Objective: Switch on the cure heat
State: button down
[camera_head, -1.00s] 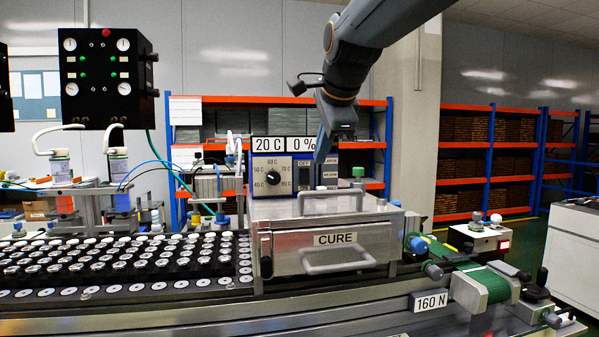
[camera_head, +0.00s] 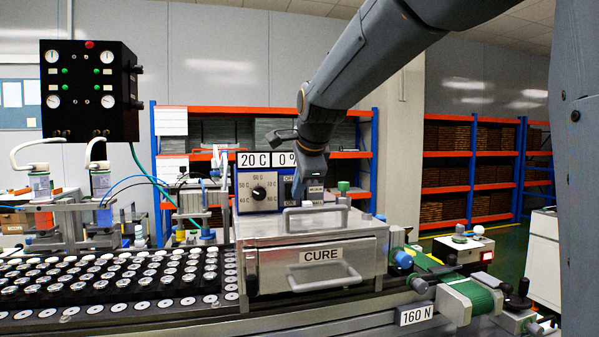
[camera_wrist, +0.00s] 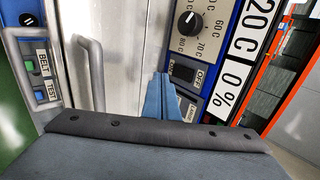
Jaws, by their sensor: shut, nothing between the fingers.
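The cure control panel (camera_head: 243,190) stands on top of the steel CURE oven (camera_head: 300,252). Its displays read 20 C and 0 % in the wrist view (camera_wrist: 238,75). The panel has a temperature dial (camera_wrist: 190,20) with a black knob, also seen in the head view (camera_head: 258,192). A black rocker switch (camera_wrist: 183,72) sits beside an OFF label in the wrist view. My gripper (camera_wrist: 161,80) is shut and empty, its tips close beside the rocker switch; I cannot tell whether they touch. In the head view my gripper (camera_head: 299,192) covers part of the panel.
The oven's top handle (camera_wrist: 90,72) stands up near the gripper. Rows of speaker parts (camera_head: 130,280) fill the conveyor at left. A green belt (camera_head: 470,292) is at right. BELT and TEST buttons (camera_wrist: 40,80) show at the wrist view's left.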

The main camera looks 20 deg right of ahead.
aim_at(290, 191)
jog(key=shift+w+f+p, duration=0.25)
jog(key=shift+w, duration=0.55)
jog(key=shift+w+f+p, duration=0.2)
jog(key=shift+w+p, duration=0.05)
jog(key=shift+w, duration=0.55)
jog(key=shift+w+f+p, duration=0.25)
jog(key=shift+w, duration=0.55)
